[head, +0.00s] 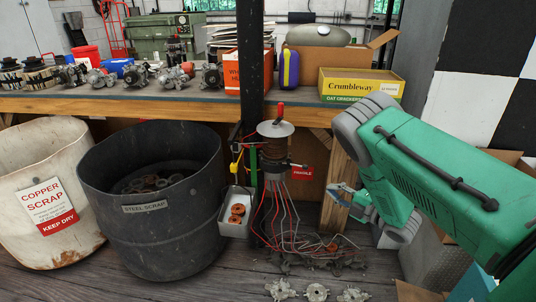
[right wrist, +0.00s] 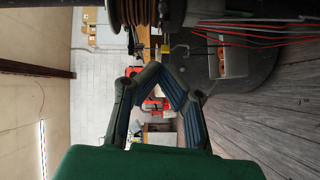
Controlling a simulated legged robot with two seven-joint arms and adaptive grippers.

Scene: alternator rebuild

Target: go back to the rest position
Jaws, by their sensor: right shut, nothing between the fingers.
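My right arm comes in from the right in green. Its gripper (head: 341,190) hangs low in front of the bench, right of the wire-wound stator stack (head: 275,148). The blue-padded fingers also show in the right wrist view (right wrist: 150,70), where they come together at the tips with nothing between them. That view is turned on its side, with the brown winding (right wrist: 135,12) at its top edge, apart from the fingers. My left gripper is in neither view.
The wooden bench (head: 210,108) carries several alternators, a Crumbleway box (head: 362,84) and other boxes. The steel scrap bin (head: 150,238) and copper scrap bin (head: 20,205) stand left. A grey tray (head: 231,224) holds orange rings. Loose red wires (head: 290,225) spread below the stack.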

